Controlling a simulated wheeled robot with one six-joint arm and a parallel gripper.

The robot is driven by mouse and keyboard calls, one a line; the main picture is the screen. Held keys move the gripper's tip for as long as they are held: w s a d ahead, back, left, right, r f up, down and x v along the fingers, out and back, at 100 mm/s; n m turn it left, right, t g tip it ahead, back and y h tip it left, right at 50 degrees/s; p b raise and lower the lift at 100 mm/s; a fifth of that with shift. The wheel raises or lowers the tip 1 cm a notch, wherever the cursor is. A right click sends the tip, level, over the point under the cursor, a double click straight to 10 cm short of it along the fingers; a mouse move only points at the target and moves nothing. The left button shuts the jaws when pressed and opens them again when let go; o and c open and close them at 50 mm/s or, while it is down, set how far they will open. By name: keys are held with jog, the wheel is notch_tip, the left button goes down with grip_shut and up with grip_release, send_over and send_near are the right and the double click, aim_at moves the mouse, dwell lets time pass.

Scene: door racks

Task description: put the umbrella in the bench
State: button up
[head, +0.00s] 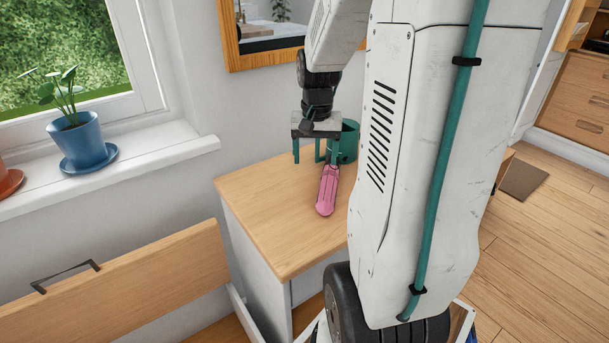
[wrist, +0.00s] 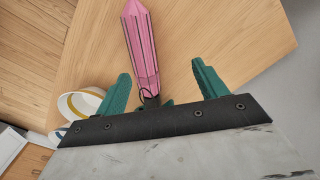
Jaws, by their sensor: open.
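The pink umbrella (head: 327,190) is folded and lies on the wooden top of a white cabinet in the head view. My gripper (head: 316,158) points down at the umbrella's far, handle end, with its teal fingers apart. In the wrist view, the umbrella (wrist: 140,45) runs up from between the open fingers of my gripper (wrist: 160,70), nearer the left finger. Its handle is partly hidden by my gripper. The bench shows at the lower left of the head view, with a wooden panel (head: 130,285), seemingly its raised lid, carrying a black handle.
A green container (head: 349,140) stands on the cabinet top (head: 265,200) just behind my gripper. A blue potted plant (head: 80,140) stands on the windowsill at left. A framed mirror (head: 232,35) hangs above the cabinet. The cabinet top's near part is clear.

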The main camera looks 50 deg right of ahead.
jog(key=m, duration=0.1)
send_over(329, 175)
jog(key=a, duration=0.1)
notch_tip(329, 175, down, 3)
jog(key=shift+f, duration=0.2)
jog(key=f, duration=0.5)
jog(key=d+f, duration=0.1)
jog(key=f, duration=0.1)
jog(key=shift+f, duration=0.15)
jog(key=shift+s, duration=0.1)
jog(key=c, duration=1.3)
jog(key=shift+c, duration=0.3)
jog(key=shift+r, duration=0.2)
